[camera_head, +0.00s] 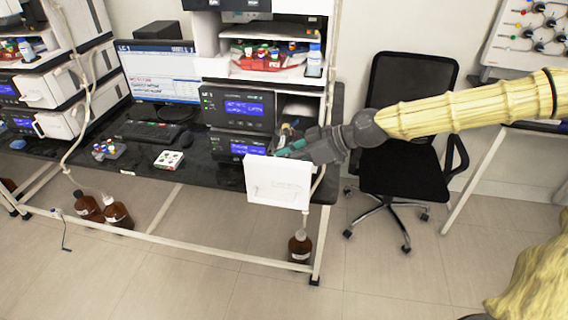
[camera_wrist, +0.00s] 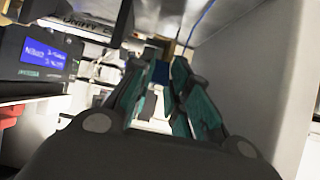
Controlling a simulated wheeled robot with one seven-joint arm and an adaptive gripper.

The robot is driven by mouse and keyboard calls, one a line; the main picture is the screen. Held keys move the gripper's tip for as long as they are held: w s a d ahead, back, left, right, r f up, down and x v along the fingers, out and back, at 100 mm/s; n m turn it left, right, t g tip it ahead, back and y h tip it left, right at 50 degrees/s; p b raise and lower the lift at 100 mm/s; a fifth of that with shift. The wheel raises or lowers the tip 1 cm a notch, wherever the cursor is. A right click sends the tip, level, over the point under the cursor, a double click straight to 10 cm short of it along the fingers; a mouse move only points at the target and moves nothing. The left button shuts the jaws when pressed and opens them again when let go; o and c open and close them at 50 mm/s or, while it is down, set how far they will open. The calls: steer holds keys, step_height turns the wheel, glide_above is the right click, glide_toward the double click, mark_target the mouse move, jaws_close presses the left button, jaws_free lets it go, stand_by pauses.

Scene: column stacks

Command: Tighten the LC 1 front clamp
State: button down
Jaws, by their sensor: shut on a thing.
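The LC 1 stack (camera_head: 236,105) stands on the dark bench, with lit blue displays. A white door panel (camera_head: 278,183) hangs open at its front right. My gripper (camera_head: 284,148) reaches in from the right, just above and behind the door's top edge. In the wrist view, the teal fingers of my gripper (camera_wrist: 161,76) converge on a small dark blue part (camera_wrist: 160,71), which appears to be the front clamp. The fingers are shut on it and cover most of it. The clamp cannot be made out in the head view, so how tight it is cannot be told.
The white door (camera_wrist: 255,75) runs close along the gripper's right side in the wrist view. A module with a blue display (camera_wrist: 43,55) is at its left. A black chair (camera_head: 405,130) stands behind my arm. A brown bottle (camera_head: 300,247) stands below the bench.

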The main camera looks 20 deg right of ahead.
steer(key=shift+s+d+f+t+y+b, duration=0.2)
steer(key=shift+f+t+y+b, duration=0.4)
steer(key=shift+b, duration=0.75)
steer(key=shift+d+r+y+b, duration=0.15)
steer(key=shift+y+b, duration=0.15)
steer(key=shift+b, duration=0.25)
steer(key=c, duration=1.4)
jaws_free()
steer(key=shift+s, duration=0.1)
steer(key=shift+o, duration=0.2)
steer(key=shift+d+r, duration=0.1)
steer(key=shift+d, duration=0.05)
steer(key=shift+s+d+r, duration=0.1)
steer(key=shift+d+r, duration=0.05)
steer(key=shift+d, duration=0.05)
steer(key=shift+s+d+r, duration=0.15)
steer(key=shift+s+d, duration=0.1)
steer(key=shift+d, duration=0.1)
steer(key=shift+s+d+r, duration=0.1)
steer(key=shift+s+d, duration=0.1)
